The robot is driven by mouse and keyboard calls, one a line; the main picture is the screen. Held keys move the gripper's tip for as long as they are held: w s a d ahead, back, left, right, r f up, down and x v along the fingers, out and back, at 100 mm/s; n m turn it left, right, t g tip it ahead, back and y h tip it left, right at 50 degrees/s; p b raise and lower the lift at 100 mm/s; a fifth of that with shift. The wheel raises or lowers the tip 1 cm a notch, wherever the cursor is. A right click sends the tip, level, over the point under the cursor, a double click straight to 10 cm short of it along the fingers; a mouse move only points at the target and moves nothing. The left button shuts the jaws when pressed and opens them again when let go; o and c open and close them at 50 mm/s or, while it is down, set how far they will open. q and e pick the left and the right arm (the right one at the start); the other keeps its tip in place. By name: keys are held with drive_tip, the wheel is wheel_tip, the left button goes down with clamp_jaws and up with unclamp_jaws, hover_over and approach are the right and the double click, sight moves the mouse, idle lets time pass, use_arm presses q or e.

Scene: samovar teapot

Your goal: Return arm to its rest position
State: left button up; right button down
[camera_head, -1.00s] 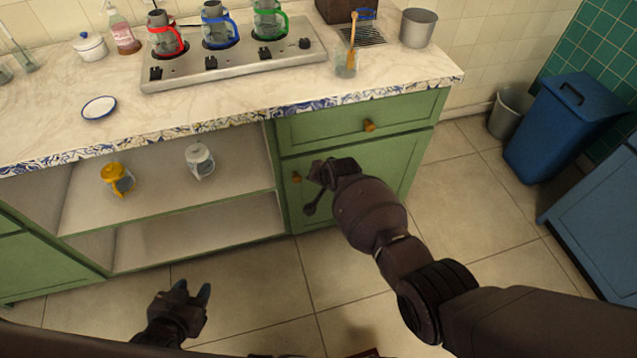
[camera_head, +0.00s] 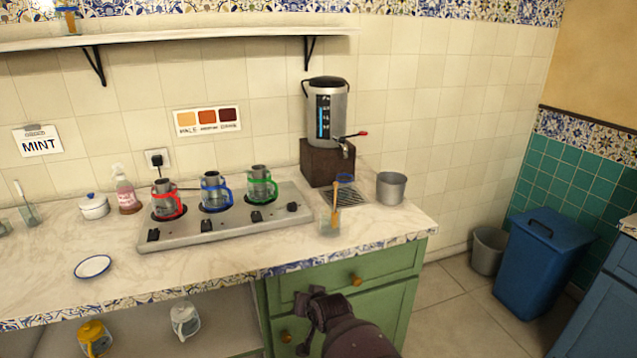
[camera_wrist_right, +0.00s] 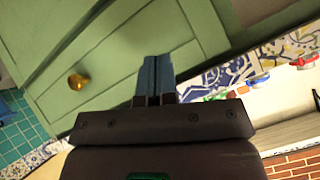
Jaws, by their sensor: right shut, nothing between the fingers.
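My right gripper (camera_head: 310,298) is in front of the green cabinet (camera_head: 385,300), below the counter's edge, with its arm coming up from the bottom of the head view. In the right wrist view my right gripper (camera_wrist_right: 155,78) has its two blue-grey fingers together with nothing between them. Green cabinet doors with a round brass knob (camera_wrist_right: 78,81) and the blue-patterned counter edge show around it there. My left gripper is not in the head view now.
A blue bin (camera_head: 545,260) stands right on open floor.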

drive_tip(key=d+r+t, duration=0.2)
drive_tip(key=d+r, duration=0.1)
drive_tip(key=r, duration=0.1)
drive_tip(key=s+d+r+n+t+h, duration=0.1)
drive_tip(key=s+d+n+t+h, duration=0.15)
drive_tip(key=s+d, duration=1.1)
drive_tip(key=s+d+f, duration=0.3)
drive_tip(key=s+d, duration=0.1)
drive_tip(key=s, duration=0.4)
drive_tip(key=s+d+f+m+g+h, duration=0.1)
drive_tip(key=s+d+f, duration=0.2)
drive_tip(key=s, duration=0.6)
drive_tip(key=s+d+f+g+h, duration=0.1)
drive_tip(key=s+d+f, duration=0.2)
drive_tip(key=s+d, duration=0.4)
drive_tip(key=shift+s+d+f, duration=0.15)
drive_tip(key=shift+s+f, duration=0.1)
drive_tip(key=shift+s, duration=0.65)
